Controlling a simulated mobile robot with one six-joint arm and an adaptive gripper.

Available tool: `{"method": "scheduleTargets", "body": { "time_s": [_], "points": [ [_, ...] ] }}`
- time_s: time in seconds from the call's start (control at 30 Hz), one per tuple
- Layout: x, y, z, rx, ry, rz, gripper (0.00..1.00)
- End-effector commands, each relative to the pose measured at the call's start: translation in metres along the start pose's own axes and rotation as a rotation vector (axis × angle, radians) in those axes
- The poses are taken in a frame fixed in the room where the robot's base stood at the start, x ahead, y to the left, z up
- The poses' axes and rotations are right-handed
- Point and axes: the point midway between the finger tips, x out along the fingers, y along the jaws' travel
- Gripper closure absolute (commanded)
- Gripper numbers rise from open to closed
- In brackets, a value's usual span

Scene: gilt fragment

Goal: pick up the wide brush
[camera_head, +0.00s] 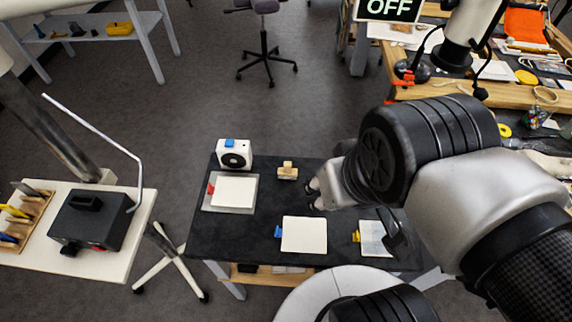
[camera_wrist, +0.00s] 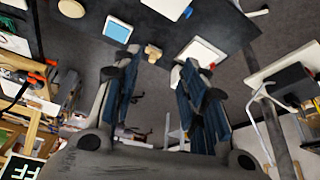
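What looks like the wide brush is a small tan wooden piece (camera_head: 287,171) standing near the far edge of the black table (camera_head: 262,211). It also shows in the wrist view (camera_wrist: 153,53), in the gap between the fingers. My gripper (camera_head: 313,192) is over the table, to the right of the brush and nearer the camera, apart from it. The brush is well beyond the fingertips. My arm hides the right part of the table in the head view.
A white box with a round black front (camera_head: 235,153) stands left of the brush. A white sheet with a red clip (camera_head: 233,191), one with a blue clip (camera_head: 304,234) and a pale page with a yellow clip (camera_head: 376,238) lie around. Bare black surface surrounds the brush.

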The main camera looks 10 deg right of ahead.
Motion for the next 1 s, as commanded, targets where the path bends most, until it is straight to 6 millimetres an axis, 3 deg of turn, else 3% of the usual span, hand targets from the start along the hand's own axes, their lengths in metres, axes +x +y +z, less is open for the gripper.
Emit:
{"method": "scheduleTargets", "body": {
  "time_s": [0.4,0.53,0.77,1.0],
  "points": [
    [0.000,0.000,0.000,0.000,-0.001,0.000,0.57],
    [0.000,0.000,-0.011,0.011,-0.018,0.000,0.57],
    [0.017,-0.002,-0.075,0.079,-0.116,0.002,0.57],
    [0.074,-0.005,-0.147,0.169,-0.231,0.016,0.57]
  ]
}}
